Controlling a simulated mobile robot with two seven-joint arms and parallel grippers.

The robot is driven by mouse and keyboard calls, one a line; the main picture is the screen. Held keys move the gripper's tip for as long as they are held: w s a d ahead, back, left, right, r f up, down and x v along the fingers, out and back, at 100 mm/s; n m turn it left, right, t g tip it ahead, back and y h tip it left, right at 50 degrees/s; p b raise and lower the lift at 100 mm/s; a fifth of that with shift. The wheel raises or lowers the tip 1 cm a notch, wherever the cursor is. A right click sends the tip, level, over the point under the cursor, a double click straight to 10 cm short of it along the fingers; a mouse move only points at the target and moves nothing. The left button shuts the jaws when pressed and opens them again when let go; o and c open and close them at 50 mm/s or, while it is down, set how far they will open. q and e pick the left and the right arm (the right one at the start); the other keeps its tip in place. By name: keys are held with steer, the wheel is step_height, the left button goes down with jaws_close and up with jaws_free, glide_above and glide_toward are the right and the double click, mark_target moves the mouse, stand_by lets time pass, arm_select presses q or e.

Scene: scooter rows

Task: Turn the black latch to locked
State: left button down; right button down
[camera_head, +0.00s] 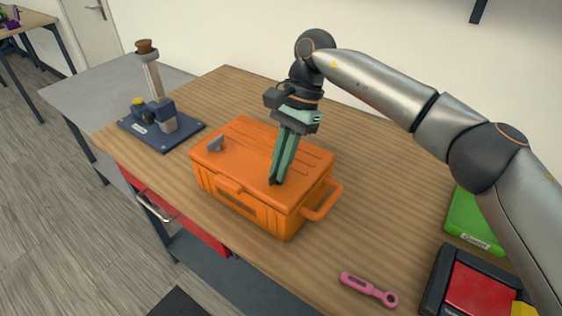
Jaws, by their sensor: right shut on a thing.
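An orange case (235,165) with a closed lid sits on the wooden workbench. My right gripper (274,181), with green fingers, points down at the lid's front right part. Its fingers are shut on the black latch (273,182), a small dark piece mostly hidden by the fingertips. I cannot tell the latch's angle. A grey latch (216,144) stands on the lid's left part, apart from the gripper. My left gripper is not in view.
A blue-based fixture (143,133) with an upright post stands left of the case. A pink tool (368,289) lies at the front right, near a black and red box (473,290) and a green case (471,221).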

steer(key=shift+n, duration=0.8)
steer(key=shift+h, duration=0.3)
steer(key=c, duration=1)
jaws_free()
steer(key=shift+o, duration=0.2)
steer(key=p+v, duration=0.6)
steer(key=v, duration=0.6)
steer(key=shift+w+r, duration=0.2)
